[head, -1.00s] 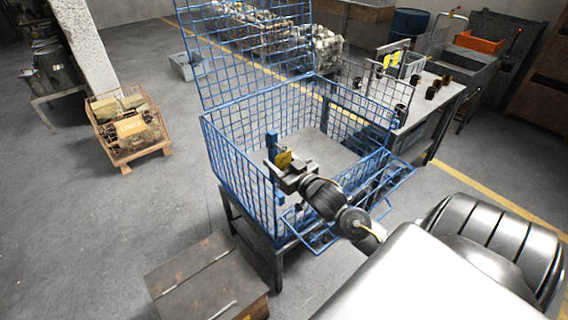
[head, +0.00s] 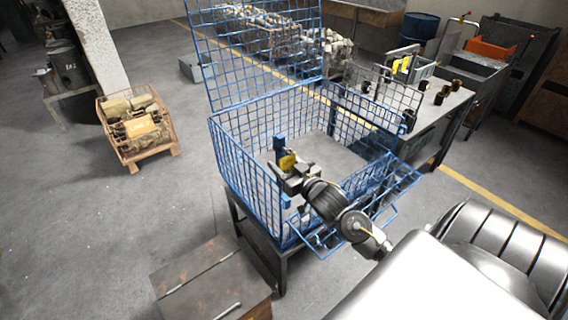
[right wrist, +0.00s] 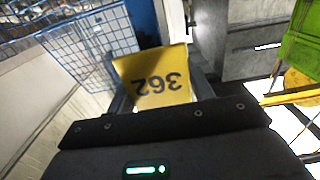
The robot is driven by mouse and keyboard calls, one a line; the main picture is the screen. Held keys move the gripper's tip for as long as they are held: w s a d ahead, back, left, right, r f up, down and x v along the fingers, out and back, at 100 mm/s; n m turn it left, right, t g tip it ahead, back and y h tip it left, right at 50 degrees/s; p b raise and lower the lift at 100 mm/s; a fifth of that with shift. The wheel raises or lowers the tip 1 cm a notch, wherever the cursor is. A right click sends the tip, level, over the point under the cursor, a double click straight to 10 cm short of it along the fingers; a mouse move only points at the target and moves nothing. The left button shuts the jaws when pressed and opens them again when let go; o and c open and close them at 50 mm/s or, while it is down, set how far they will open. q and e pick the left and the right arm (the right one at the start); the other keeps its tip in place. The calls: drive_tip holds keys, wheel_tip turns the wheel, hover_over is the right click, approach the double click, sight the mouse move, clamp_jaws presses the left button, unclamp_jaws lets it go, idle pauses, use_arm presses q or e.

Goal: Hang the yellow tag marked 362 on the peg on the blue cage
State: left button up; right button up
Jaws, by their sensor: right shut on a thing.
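The yellow tag marked 362 (right wrist: 155,80) is between the fingers of my right gripper (right wrist: 160,95), its number upside down in the right wrist view. A blue upright (head: 279,147) on the cage stands just behind the tag. The peg itself is too small to make out, and I cannot tell whether the tag touches it. My left gripper is not in view.
The cage's mesh lid (head: 250,50) stands raised at the back, and a mesh flap (head: 385,195) hangs folded out at the front. A workbench (head: 440,105) with dark cups stands right. A brown metal box (head: 205,280) lies front left.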

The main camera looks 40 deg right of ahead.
drive_tip(key=o, duration=1)
drive_tip(key=shift+o, duration=0.2)
drive_tip(key=shift+s+f, duration=0.15)
drive_tip(key=shift+s, duration=0.4)
drive_tip(key=s+b, duration=0.3)
drive_tip(key=s, duration=0.6)
drive_tip(key=shift+s, duration=0.4)
drive_tip(key=shift+a, duration=0.1)
